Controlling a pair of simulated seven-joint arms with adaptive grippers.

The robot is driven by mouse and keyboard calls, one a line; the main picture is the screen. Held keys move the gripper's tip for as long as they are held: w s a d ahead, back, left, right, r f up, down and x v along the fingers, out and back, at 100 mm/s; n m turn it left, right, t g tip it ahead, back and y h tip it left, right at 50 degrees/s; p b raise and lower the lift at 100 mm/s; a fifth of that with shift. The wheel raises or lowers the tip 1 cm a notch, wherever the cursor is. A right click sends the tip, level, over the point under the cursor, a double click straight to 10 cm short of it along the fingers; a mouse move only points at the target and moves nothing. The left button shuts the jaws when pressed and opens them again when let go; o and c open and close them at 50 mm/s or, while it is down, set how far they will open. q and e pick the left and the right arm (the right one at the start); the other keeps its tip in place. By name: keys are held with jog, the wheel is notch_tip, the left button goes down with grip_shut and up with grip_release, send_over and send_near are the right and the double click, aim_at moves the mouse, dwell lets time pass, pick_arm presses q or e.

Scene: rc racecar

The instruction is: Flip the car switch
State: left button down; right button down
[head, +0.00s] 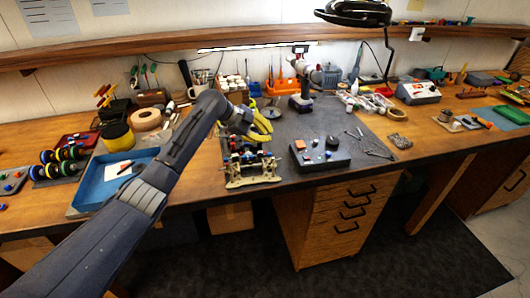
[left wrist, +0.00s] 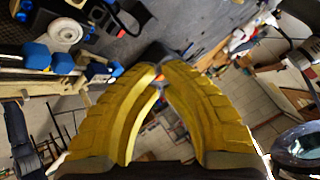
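The RC car (head: 252,168) is an open chassis with a tan end plate, sitting at the front edge of the dark mat. Part of it, with blue parts and a pale round piece, shows at the upper left of the left wrist view (left wrist: 65,35). My left gripper (head: 264,130) is above the far end of the car, and its arm hides part of that area. In the left wrist view, its yellow fingers (left wrist: 158,72) meet at the tips with nothing clearly held. The car's switch is too small to make out. My right gripper is not in view.
A black box with small coloured parts (head: 322,155) lies right of the car. A blue tray (head: 92,187) is to the left. A drill (head: 301,92) and bottles stand behind. Pliers (head: 375,148) lie at the right of the mat. The front bench edge is close to the car.

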pick_arm(q)
jog(key=shift+a+r, duration=0.15)
jog(key=shift+r, duration=0.45)
